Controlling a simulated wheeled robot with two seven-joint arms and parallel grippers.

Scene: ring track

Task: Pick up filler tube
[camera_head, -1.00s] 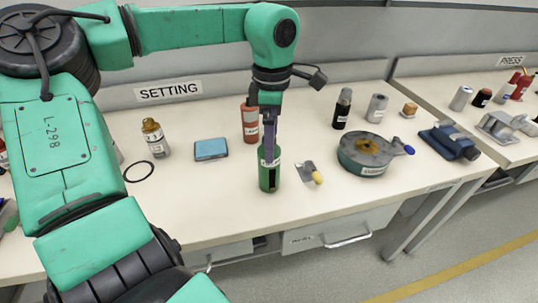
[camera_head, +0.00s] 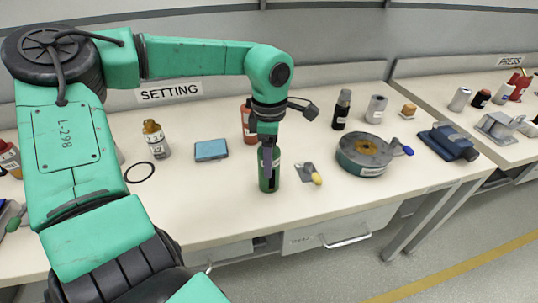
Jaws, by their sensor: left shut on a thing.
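The green filler tube (camera_head: 268,184) stands upright on the bench in front of the SETTING sign, with a pale label at its upper side. My left gripper (camera_head: 268,165) comes down on it from above and is shut on its upper part. The fingers cover part of the tube's top and front. The tube's base appears to rest on the bench top. My right gripper is not in view.
A red bottle (camera_head: 248,124) stands close behind the tube. A yellow-tipped tool (camera_head: 311,174) lies just right of it, then a round green device (camera_head: 364,154). A blue box (camera_head: 211,150) and black ring (camera_head: 140,172) lie left. The bench's front strip is clear.

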